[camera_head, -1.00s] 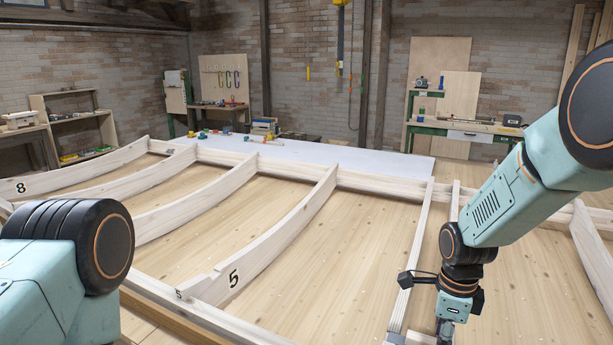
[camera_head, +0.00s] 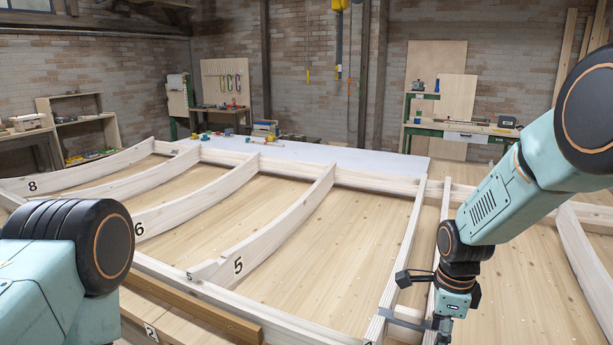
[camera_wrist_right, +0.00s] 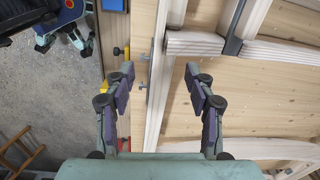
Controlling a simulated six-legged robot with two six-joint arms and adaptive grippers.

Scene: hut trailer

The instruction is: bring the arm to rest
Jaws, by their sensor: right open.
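My right arm (camera_head: 490,205) comes in from the right in the head view and hangs down over the timber frame, its wrist (camera_head: 457,298) low in the picture. In the right wrist view my right gripper (camera_wrist_right: 160,73) has its two fingers spread wide, with nothing between them. It is above pale timbers (camera_wrist_right: 160,100) of the frame, and I cannot tell how far above. My left arm (camera_head: 60,270) shows only as a teal link and dark joint at the lower left of the head view; its gripper is out of view.
Curved ribs (camera_head: 190,209) numbered 5, 6 and 8 cross the wooden floor of the large frame. A pale panel (camera_head: 330,156) lies behind it. Workbenches (camera_head: 462,131) and shelves (camera_head: 85,132) line the brick walls. Grey floor (camera_wrist_right: 50,110) shows beside the frame in the wrist view.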

